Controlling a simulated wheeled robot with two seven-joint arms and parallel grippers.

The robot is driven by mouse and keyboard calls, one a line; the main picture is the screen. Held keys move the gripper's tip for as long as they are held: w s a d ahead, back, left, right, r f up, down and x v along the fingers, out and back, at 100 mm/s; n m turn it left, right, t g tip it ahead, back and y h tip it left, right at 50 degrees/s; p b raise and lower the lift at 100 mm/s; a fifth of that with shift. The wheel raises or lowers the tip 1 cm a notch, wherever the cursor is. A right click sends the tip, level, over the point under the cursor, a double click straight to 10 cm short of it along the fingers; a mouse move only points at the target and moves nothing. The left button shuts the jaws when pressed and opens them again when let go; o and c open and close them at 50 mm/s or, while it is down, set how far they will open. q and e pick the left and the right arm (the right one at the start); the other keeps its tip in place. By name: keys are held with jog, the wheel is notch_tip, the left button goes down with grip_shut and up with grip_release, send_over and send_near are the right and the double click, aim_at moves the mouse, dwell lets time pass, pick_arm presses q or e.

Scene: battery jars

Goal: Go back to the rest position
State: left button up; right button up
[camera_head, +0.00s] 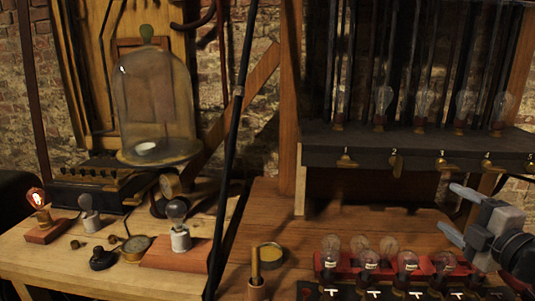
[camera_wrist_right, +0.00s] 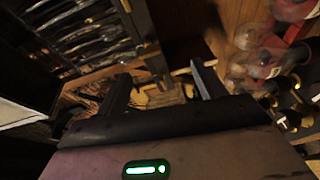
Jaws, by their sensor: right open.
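My right gripper (camera_head: 455,211) is at the right edge of the head view, open and empty. More bulbs in tall glass tubes (camera_head: 381,100) stand upright on the shelf. My left gripper is not in view.
A glass bell jar (camera_head: 155,95) stands at the back left. Bulbs on bases, including a lit one (camera_head: 36,198), stand on the left table (camera_head: 50,262). A dark slanted pole (camera_head: 237,130) crosses the middle. A round brass dish (camera_head: 268,256) lies left of the rack.

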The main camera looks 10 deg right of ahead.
jog(key=s+a+f+m+g+h, duration=0.2)
jog(key=s+f+m+g+h, duration=0.15)
jog(key=s+f+m, duration=0.45)
jog(key=s+a+f+m+g+h, duration=0.2)
jog(key=s+a+f+m+g, duration=0.15)
jog(key=f, duration=0.85)
jog(key=s+a+f+m+g+y, duration=0.2)
jog(key=s+a+f+g, duration=0.15)
jog(key=s+a, duration=0.45)
jog(key=s+a+f+m+g+y, duration=0.25)
jog(key=s+a+g, duration=0.2)
jog(key=a, duration=0.45)
jog(key=w+a+f+t+y, duration=0.2)
jog(key=w+a+f+t, duration=0.3)
jog(key=f+t, duration=0.1)
jog(key=shift+w+f+n+t+y, duration=0.3)
jog(key=shift+w+n+t+y, duration=0.1)
jog(key=shift+t, duration=0.4)
